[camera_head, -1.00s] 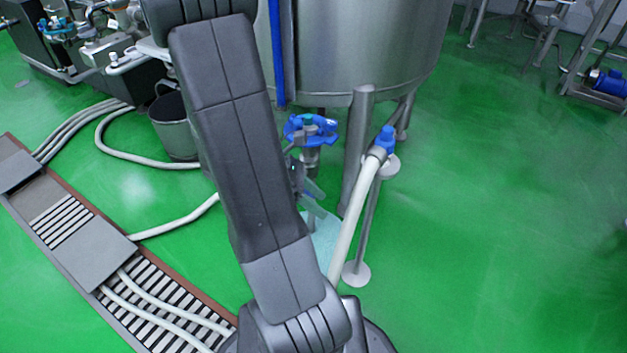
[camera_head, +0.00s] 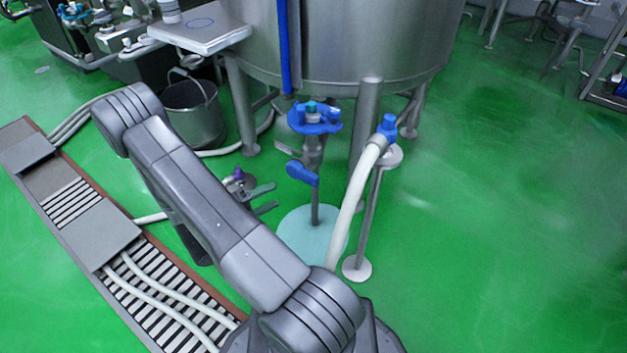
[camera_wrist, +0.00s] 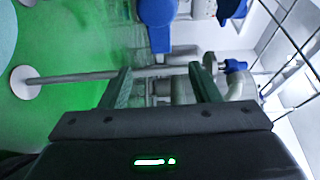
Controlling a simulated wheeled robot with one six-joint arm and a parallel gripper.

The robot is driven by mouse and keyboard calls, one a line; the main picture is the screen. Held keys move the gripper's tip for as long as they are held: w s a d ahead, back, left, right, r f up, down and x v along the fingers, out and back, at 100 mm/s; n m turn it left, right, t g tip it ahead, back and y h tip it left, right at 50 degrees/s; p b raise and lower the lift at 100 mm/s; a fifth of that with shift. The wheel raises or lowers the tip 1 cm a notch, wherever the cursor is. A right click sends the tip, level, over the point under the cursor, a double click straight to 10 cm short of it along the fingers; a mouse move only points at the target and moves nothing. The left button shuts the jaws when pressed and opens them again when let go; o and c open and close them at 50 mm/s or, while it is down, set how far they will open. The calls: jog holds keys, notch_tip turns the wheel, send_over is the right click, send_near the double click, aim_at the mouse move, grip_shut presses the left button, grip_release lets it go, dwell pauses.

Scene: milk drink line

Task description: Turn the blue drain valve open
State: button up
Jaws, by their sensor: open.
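The blue drain valve's handle (camera_head: 301,172) sticks out to the left and slightly down from a vertical steel pipe under the tank. A blue, lobed fitting (camera_head: 314,118) tops this pipe. My gripper (camera_head: 268,197) is open and empty, left of the handle and a little lower in the head view, with a gap between them. In the wrist view, a large blue handle (camera_wrist: 155,24) lies ahead of the open fingers (camera_wrist: 161,78), near the top edge. It is not between the fingers.
The steel tank (camera_head: 345,45) stands on legs behind the valve. A white hose with a blue end (camera_head: 388,128) rests on a stand at the right. A pale blue disc (camera_head: 300,240) lies below the pipe. A bucket (camera_head: 193,112) stands at the left. The right floor is clear.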

aim_at(307, 180)
jog(key=b+x, duration=0.3)
jog(key=x, duration=1)
jog(key=shift+w+d+b, duration=0.1)
jog(key=shift+d+b, duration=0.25)
jog(key=shift+c, duration=0.5)
grip_shut()
jog(key=shift+r, duration=0.1)
